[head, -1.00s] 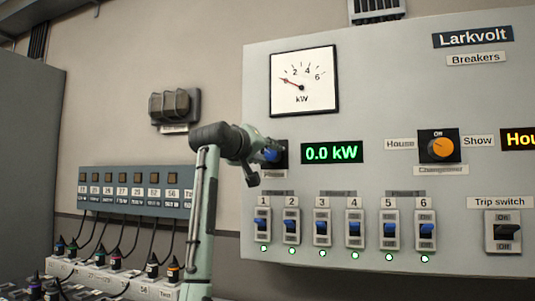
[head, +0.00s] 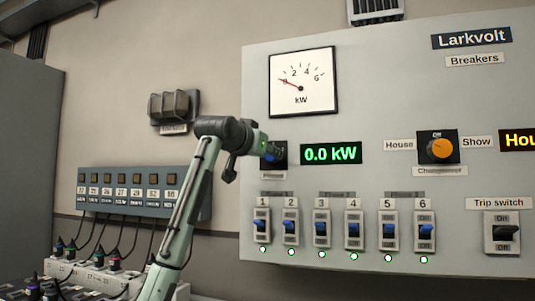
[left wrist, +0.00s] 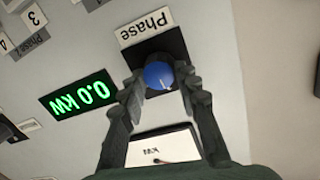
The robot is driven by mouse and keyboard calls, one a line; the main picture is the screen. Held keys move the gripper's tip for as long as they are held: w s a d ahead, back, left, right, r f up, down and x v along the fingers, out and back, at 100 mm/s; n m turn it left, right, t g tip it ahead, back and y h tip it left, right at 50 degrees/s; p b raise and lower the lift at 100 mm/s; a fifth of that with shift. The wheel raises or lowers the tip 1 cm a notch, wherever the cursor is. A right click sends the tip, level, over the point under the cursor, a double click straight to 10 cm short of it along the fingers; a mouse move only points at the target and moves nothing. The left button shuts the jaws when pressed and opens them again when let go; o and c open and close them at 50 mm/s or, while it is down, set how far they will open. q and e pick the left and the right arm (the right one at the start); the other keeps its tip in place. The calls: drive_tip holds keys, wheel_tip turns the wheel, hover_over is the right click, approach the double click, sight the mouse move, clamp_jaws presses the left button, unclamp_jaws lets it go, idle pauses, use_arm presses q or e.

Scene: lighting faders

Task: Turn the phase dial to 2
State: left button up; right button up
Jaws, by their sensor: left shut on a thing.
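The blue phase dial (left wrist: 159,75) sits on a black plate beneath the kW meter; in the left wrist view its white pointer line shows, and the view is turned upside down. The Phase label (left wrist: 147,26) is beside it. My left gripper (left wrist: 158,82) has a finger on each side of the dial and is shut on it. In the head view my left gripper (head: 258,158) reaches the dial from the left and hides most of it. Numbers around the dial are not legible. My right gripper is not in view.
The green display (head: 331,153) reads 0.0 kW beside the dial. Below are several blue breaker switches (head: 322,229) with green lights. An orange changeover knob (head: 438,148) and a trip switch (head: 502,233) are farther right. A cable patch panel (head: 130,193) is at left.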

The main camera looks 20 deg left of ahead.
use_arm(q)
drive_tip(key=shift+m, duration=0.5)
drive_tip(key=o, duration=1.2)
drive_tip(key=shift+c, duration=0.2)
drive_tip(key=s+a+r, duration=0.1)
drive_tip(key=s, duration=1.1)
